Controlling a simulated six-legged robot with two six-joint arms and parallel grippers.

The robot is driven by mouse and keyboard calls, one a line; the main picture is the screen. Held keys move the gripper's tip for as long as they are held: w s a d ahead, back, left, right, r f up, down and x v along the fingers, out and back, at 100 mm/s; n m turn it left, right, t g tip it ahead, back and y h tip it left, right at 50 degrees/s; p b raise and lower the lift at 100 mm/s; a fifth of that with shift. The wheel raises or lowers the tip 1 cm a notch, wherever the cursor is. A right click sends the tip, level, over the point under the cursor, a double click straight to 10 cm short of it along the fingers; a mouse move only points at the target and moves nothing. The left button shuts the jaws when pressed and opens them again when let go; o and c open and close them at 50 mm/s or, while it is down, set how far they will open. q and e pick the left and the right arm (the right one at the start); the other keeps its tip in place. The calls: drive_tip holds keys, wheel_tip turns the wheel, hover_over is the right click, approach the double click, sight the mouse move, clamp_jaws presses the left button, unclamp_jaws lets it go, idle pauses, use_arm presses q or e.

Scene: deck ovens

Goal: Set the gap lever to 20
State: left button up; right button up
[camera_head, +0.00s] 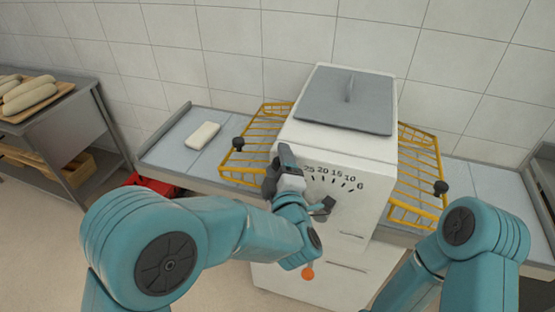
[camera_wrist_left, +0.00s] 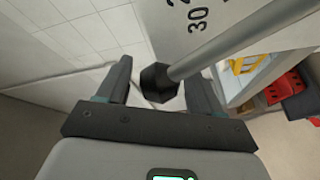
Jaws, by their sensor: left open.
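The gap lever shows in the left wrist view as a grey metal rod (camera_wrist_left: 235,42) ending in a black knob (camera_wrist_left: 158,83). The rod passes near the printed 30. The white machine (camera_head: 342,150) carries a number scale (camera_head: 330,174); 25, 20, 15 and 10 are readable in the head view. My left gripper (camera_head: 276,168) is at the left end of this scale. In the wrist view my open left gripper (camera_wrist_left: 160,76) has its fingers on either side of the knob, with visible gaps. My gripper and arm hide most of the lever in the head view. My right gripper is out of view.
Yellow wire guards (camera_head: 246,160) flank the machine on both sides. A pale dough block (camera_head: 203,135) lies on the left bed. A red-orange knob (camera_head: 308,273) is low on the machine's front. A table with loaves (camera_head: 30,96) stands far left.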

use_arm(q)
drive_tip(key=shift+s+d, duration=0.15)
drive_tip(key=shift+s, duration=0.05)
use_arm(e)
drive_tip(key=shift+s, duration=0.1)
